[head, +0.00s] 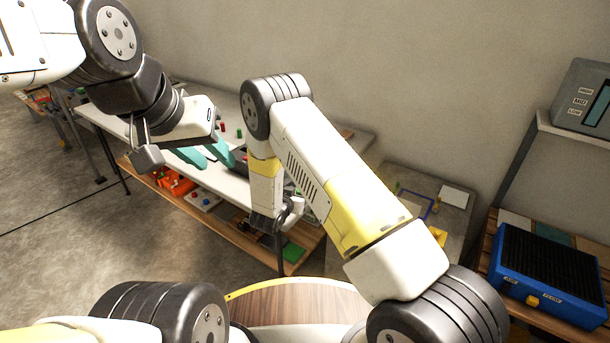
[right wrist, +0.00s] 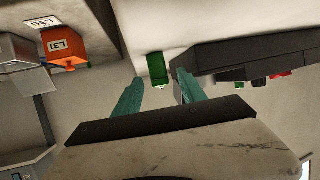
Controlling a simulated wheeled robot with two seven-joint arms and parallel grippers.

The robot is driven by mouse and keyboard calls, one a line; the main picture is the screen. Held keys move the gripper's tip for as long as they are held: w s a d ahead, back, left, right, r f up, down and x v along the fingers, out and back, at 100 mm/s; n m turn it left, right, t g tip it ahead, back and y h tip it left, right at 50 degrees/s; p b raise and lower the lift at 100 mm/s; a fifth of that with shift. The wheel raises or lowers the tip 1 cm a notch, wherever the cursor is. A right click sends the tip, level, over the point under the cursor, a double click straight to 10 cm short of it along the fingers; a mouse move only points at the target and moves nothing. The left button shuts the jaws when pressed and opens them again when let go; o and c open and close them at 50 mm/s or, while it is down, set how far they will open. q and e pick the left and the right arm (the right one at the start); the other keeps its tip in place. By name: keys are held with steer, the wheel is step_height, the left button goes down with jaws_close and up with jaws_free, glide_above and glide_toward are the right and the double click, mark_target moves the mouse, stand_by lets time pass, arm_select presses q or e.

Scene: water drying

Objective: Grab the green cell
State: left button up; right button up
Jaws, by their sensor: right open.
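The green cell (right wrist: 157,68) is a small green cylinder beside a black device in the right wrist view. My right gripper (right wrist: 160,86) is open, with its two teal fingers apart. The cell shows just past the fingertips, between them in the picture; I cannot tell whether either finger touches it. In the head view my left gripper (head: 220,163) hangs over the white table at the upper left, its teal fingers apart and nothing visible between them. My right gripper is mostly hidden by my own arm there.
The black device (right wrist: 250,55) has a red knob and stands close to the right finger. An orange box (right wrist: 66,47) is at upper left. In the head view, a white table (head: 105,119) holds small red and green parts; a blue case (head: 548,272) sits right.

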steer(key=shift+w, duration=0.1)
jaws_close()
stand_by(0.4)
